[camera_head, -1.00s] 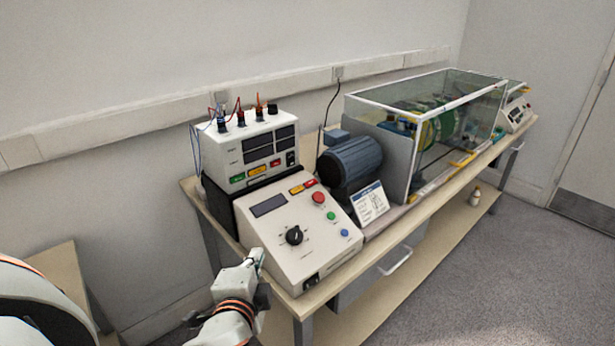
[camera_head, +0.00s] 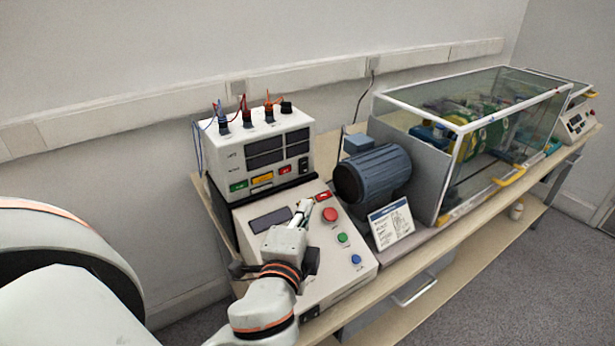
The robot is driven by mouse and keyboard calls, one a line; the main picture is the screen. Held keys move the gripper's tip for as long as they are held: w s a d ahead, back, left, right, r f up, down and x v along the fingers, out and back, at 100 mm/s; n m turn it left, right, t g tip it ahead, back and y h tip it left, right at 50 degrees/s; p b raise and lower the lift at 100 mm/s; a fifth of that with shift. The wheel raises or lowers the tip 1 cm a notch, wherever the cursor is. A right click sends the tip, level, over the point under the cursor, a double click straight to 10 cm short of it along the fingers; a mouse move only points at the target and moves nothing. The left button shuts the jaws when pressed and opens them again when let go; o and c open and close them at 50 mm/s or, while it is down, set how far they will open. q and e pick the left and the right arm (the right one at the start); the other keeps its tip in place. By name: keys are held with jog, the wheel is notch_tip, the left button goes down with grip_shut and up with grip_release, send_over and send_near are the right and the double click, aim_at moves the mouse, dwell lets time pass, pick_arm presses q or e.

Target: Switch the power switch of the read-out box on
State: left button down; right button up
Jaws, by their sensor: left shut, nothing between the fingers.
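The read-out box (camera_head: 222,160) is a white box with dark displays, standing at the back left of the bench behind the sloped control box. A small black switch (camera_head: 303,165) sits at the lower right of its front face, right of the red label; its position is too small to tell. My left gripper (camera_head: 304,207) is shut and empty. It is over the sloped control box's panel, with its fingertips below and in front of the switch, apart from it. My left gripper and wrist hide the control box's black knob. My right gripper is not in view.
The sloped control box (camera_head: 365,268) has red, green and blue buttons close to my gripper's right. Cables rise from plugs on the read-out box. A blue-grey motor (camera_head: 372,174), a sign card (camera_head: 391,224) and a glass-walled enclosure (camera_head: 500,110) stand to the right.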

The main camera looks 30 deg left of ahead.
aim_at(308, 191)
pick_arm(q)
jog(key=shift+b+x, duration=0.7)
jog(key=shift+x, duration=0.1)
jog(key=b+x, duration=0.2)
jog(key=x, duration=0.1)
jog(key=shift+w+f+b, duration=0.1)
jog(key=shift+f+b, duration=0.2)
jog(key=shift+f, duration=0.1)
jog(key=x, duration=0.4)
jog(key=shift+w+a+r, duration=0.15)
jog(key=shift+w+r, duration=0.1)
jog(key=shift+r, duration=0.05)
jog(key=w+a, duration=0.1)
jog(key=a, duration=0.2)
jog(key=shift+w+f+b, duration=0.25)
jog(key=shift+w+b, duration=0.05)
jog(key=shift+w, duration=0.1)
jog(key=shift+w+a, duration=0.2)
jog(key=shift+a, duration=0.3)
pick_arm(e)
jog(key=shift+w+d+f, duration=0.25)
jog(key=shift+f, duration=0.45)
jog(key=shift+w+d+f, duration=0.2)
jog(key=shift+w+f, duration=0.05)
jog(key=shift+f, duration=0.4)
